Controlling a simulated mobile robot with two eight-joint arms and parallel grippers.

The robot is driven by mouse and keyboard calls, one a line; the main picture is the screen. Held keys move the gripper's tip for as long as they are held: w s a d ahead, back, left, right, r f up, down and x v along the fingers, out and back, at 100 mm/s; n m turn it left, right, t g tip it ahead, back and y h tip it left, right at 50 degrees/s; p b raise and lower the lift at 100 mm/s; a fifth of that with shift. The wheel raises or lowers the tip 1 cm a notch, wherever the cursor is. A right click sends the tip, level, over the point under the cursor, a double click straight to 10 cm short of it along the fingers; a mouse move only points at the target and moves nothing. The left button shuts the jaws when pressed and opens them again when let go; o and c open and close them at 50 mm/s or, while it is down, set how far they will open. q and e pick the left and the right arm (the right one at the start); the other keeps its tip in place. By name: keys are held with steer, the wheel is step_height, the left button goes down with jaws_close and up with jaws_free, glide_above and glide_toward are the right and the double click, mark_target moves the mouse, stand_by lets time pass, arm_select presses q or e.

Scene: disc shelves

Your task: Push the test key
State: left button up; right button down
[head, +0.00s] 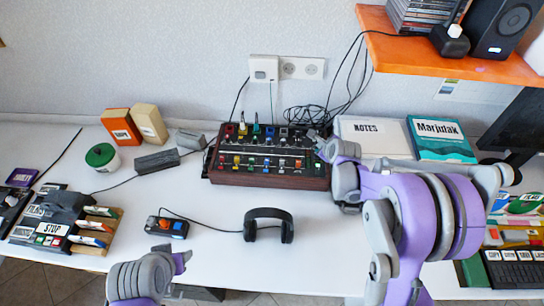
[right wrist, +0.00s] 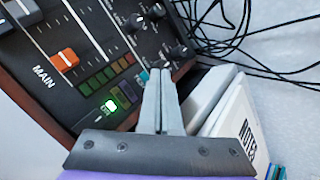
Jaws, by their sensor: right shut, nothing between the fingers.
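The dark mixing console (head: 268,178) with wooden sides stands against the wall in the head view. In the right wrist view, its panel (right wrist: 95,40) shows an orange fader marked MAIN (right wrist: 65,60), dark knobs, and rows of small keys. One key glows green (right wrist: 118,98). I cannot read a test label on any key. My right gripper (head: 318,138) is at the console's back right corner. In the right wrist view its fingers (right wrist: 160,78) are shut and empty, over the panel's edge beside the small keys; contact cannot be told. My left arm's end (head: 180,262) is low in the head view, fingers unclear.
A white NOTES box (head: 372,135) and a teal book (head: 440,140) lie right of the console. Black cables (head: 318,114) are heaped behind it. Headphones (head: 268,222) and a small controller (head: 167,227) lie in front. An orange shelf (head: 440,58) overhangs at right.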

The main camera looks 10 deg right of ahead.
arm_select(q)
steer(key=r+p, duration=0.1)
steer(key=w+r+p, duration=0.1)
steer(key=r, duration=0.1)
steer(key=shift+w+r, duration=0.2)
steer(key=shift+r, duration=0.05)
arm_select(e)
step_height(320, 180, up, 6)
steer(key=shift+f, duration=0.1)
arm_select(q)
steer(key=shift+s, duration=0.1)
